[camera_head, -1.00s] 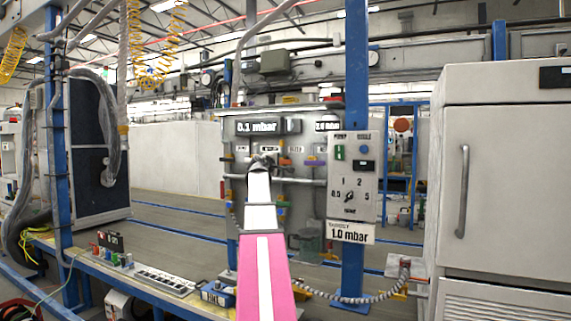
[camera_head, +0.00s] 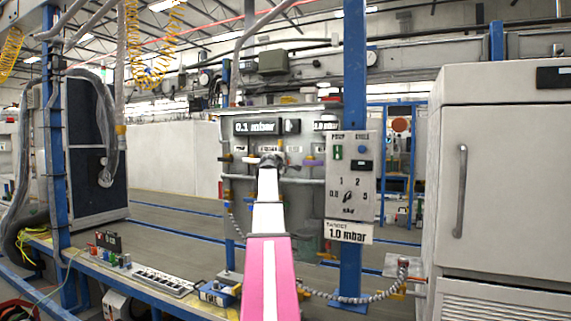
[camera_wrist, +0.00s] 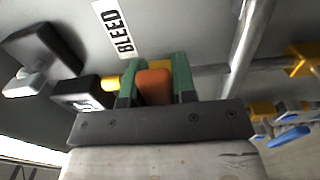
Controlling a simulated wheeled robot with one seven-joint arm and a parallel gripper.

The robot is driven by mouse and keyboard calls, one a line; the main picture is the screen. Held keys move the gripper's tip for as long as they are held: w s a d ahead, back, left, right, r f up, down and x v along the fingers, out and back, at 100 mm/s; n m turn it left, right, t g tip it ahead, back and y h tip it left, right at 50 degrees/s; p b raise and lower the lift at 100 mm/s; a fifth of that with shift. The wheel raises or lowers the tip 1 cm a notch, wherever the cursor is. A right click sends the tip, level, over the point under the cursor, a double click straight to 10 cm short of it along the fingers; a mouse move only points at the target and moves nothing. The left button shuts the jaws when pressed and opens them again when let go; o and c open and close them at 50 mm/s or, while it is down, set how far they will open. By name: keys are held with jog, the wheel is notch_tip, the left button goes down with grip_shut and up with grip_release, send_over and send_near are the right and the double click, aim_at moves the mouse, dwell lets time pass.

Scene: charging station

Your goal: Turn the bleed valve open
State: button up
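The bleed valve's orange handle (camera_wrist: 153,88) is in the middle of the wrist view, under a white BLEED label (camera_wrist: 118,28). In the head view, my gripper (camera_head: 270,160) is at the grey valve panel (camera_head: 240,195), and my own wrist hides the valve there.
A black-and-grey knob (camera_wrist: 42,62) is left of the fingers; a metal pipe (camera_wrist: 240,50) and yellow and blue fittings (camera_wrist: 290,110) are at right. A pump control box (camera_head: 349,178) stands right of my arm. The display (camera_head: 255,127) above reads 0.1 mbar.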

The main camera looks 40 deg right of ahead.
grip_shut()
jog(key=shift+r+n, duration=0.1)
jog(key=shift+n, duration=0.2)
jog(key=shift+w+a+r+n, duration=0.45)
jog(key=shift+w+r+n, duration=0.4)
jog(key=shift+n, duration=2.05)
jog(key=shift+w+a+r+n, duration=0.4)
jog(key=shift+w+r+n, duration=0.45)
jog(key=shift+n, duration=2.05)
jog(key=shift+w+a+r+n, duration=0.45)
jog(key=shift+w+r+n, duration=0.35)
jog(key=shift+n, duration=2.1)
jog(key=o, duration=0.8)
grip_release()
jog(key=shift+r, duration=0.1)
